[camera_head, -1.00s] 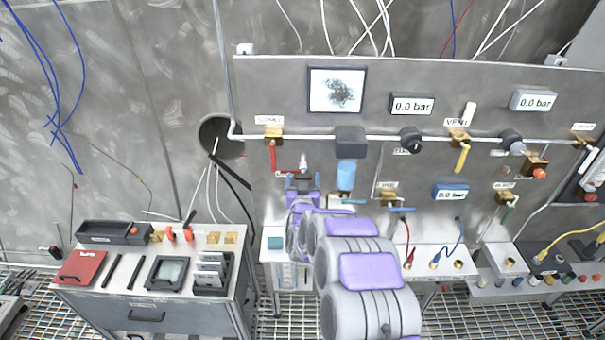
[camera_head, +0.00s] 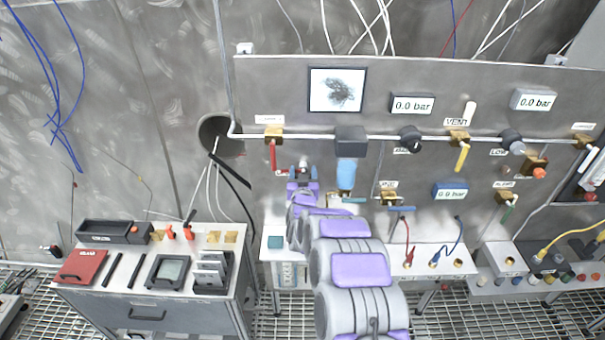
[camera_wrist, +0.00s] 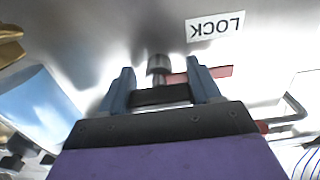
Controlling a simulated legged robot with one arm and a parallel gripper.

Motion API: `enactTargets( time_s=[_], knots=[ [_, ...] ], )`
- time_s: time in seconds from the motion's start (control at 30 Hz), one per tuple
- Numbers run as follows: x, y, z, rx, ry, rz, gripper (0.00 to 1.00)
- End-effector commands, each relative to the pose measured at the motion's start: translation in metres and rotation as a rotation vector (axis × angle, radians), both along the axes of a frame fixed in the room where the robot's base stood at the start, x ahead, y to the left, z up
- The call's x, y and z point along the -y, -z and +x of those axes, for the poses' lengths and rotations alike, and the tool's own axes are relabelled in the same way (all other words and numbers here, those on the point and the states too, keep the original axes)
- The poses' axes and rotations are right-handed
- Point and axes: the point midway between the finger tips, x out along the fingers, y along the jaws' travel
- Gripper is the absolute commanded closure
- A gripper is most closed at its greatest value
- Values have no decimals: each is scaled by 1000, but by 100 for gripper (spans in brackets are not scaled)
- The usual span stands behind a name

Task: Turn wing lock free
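The wing lock shows in the wrist view as a round grey metal knob (camera_wrist: 158,66) with a flat red bar (camera_wrist: 218,72) to its right, below an upside-down LOCK label (camera_wrist: 215,26). My gripper (camera_wrist: 163,82) is open, with one blue-grey finger on each side of the knob. The knob is between or just beyond the fingertips; contact cannot be told. The right finger covers part of the red bar. In the head view, my gripper (camera_head: 303,172) is at the panel and hides most of the lock.
A blue cylinder (camera_head: 346,174) hangs under a dark block (camera_head: 350,140) close right of my gripper. A red valve handle (camera_head: 273,155) hangs to the upper left. A pipe (camera_head: 320,136) runs above. A cart with tools (camera_head: 150,310) stands at the left.

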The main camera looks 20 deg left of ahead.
Motion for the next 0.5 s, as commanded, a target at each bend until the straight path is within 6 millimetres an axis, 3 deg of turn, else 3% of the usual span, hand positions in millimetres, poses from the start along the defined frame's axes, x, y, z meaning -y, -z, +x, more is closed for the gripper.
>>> enactTargets(
  time_s=[0.33,0.5],
  knots=[
    [-1,0,0,0,-1,0,71],
    [-1,0,0,3,-1,-9,71]
  ],
)
